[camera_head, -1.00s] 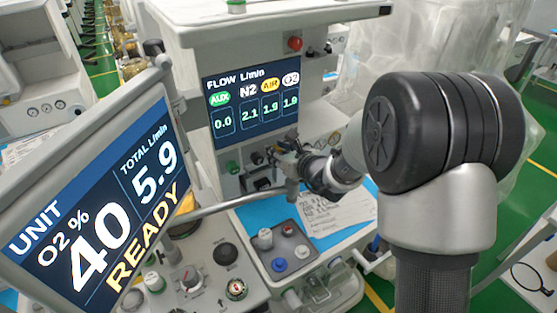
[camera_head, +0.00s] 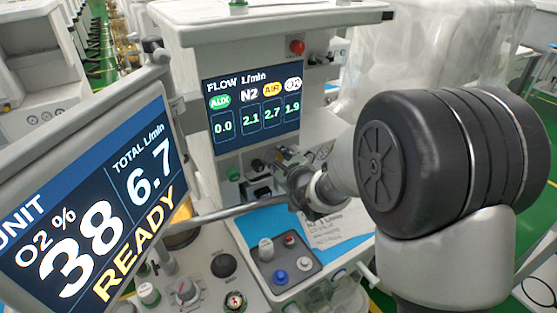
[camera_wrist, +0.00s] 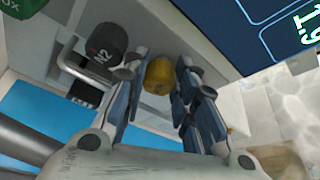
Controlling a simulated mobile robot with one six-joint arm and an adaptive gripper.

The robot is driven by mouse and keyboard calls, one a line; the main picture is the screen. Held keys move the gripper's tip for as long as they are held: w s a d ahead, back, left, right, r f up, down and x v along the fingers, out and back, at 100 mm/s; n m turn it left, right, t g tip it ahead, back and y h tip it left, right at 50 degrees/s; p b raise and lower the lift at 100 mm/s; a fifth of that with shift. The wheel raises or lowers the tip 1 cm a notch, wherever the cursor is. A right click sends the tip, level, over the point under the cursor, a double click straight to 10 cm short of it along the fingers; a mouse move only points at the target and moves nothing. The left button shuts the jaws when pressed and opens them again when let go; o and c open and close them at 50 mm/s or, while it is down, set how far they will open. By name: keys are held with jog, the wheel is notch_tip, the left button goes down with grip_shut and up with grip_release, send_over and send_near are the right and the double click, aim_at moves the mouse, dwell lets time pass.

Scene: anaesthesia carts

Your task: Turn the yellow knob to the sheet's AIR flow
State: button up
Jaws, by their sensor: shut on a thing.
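The yellow knob (camera_wrist: 158,76) sits on the machine's front panel between the two fingers of my gripper (camera_wrist: 160,84) in the wrist view. My gripper is shut on it. In the head view my gripper (camera_head: 288,168) is at the panel below the flow screen (camera_head: 252,108), and the knob is hidden. The screen reads AUX 0.0, N2 2.1, AIR 2.7 and O2 1.9. The sheet (camera_head: 335,228) lies on the blue surface, partly covered by my arm, and its AIR line is not readable.
The black N2 knob (camera_wrist: 105,42) is close left of my fingers, with a metal bar (camera_wrist: 72,62) beside it. A green knob (camera_wrist: 18,8) is at the corner. The tilted monitor (camera_head: 100,205) reads O2 38 %, total 6.7 and READY.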

jog(key=o, duration=0.8)
jog(key=shift+d, duration=0.1)
